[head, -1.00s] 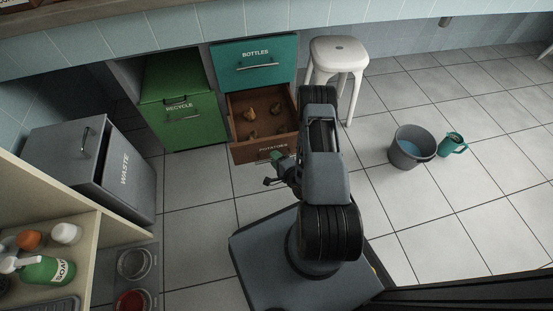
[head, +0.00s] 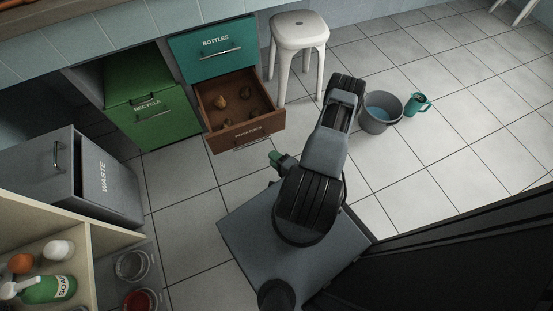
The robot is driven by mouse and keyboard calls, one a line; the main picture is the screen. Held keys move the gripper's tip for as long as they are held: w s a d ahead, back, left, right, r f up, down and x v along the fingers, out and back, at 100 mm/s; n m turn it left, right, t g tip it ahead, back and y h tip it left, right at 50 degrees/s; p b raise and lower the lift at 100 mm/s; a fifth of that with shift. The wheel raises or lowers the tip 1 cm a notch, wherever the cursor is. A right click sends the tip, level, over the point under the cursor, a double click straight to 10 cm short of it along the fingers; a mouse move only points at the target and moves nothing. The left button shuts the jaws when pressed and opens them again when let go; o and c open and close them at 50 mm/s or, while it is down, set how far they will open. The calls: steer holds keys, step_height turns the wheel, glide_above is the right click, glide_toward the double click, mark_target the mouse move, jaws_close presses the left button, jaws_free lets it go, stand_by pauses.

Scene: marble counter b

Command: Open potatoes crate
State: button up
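The potatoes crate (head: 225,142) is a brown wooden drawer below the teal bottles drawer (head: 214,52). It is pulled out, and its inside shows from above with several brown potatoes (head: 247,92) in it. Its front carries the label "POTATOES" and a dark handle. My gripper (head: 277,160) shows small and partly hidden by my arm, just below and right of the crate's front. It appears apart from the handle. Its fingers are too hidden to tell whether they are open.
A green recycle bin (head: 158,122) stands left of the crate, and a grey waste bin (head: 70,175) further left. A white stool (head: 299,32) stands right of the drawers. A grey bucket (head: 378,118) and teal watering can (head: 417,104) are on the tiled floor, otherwise clear there.

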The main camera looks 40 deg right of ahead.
steer(key=shift+s+d+r, duration=0.1)
steer(key=shift+s+r, duration=0.05)
steer(key=shift+s, duration=0.35)
stand_by(0.3)
steer(key=w+d+r+n+g+h+p, duration=0.1)
steer(key=w+d+r+n+g+p, duration=0.35)
steer(key=r, duration=0.45)
steer(key=w+d+r+n+g+h+p, duration=0.1)
steer(key=w+d+r+n+g+p, duration=0.15)
steer(key=w+r+n+p, duration=0.45)
step_height(320, 180, up, 20)
steer(key=w+f+g+h+p, duration=0.1)
steer(key=w+g+h+p, duration=0.1)
steer(key=p, duration=0.6)
steer(key=s+a+r+n+g+h+p, duration=0.1)
steer(key=a+r+p, duration=0.2)
steer(key=r, duration=0.6)
steer(key=s+a+r+n+p, duration=0.1)
steer(key=a+r+p, duration=0.15)
steer(key=r, duration=0.65)
steer(key=s+a+r+n+g+y+p, duration=0.1)
steer(key=s+a+r+p, duration=0.3)
steer(key=r, duration=0.4)
steer(key=s+a+r+n+g+y+p, duration=0.1)
steer(key=s+a+r+n+p, duration=0.1)
steer(key=s+a+r+p, duration=0.2)
steer(key=s+a+r, duration=0.3)
steer(key=r, duration=0.2)
steer(key=shift+s+a+r, duration=0.2)
steer(key=shift+r, duration=0.1)
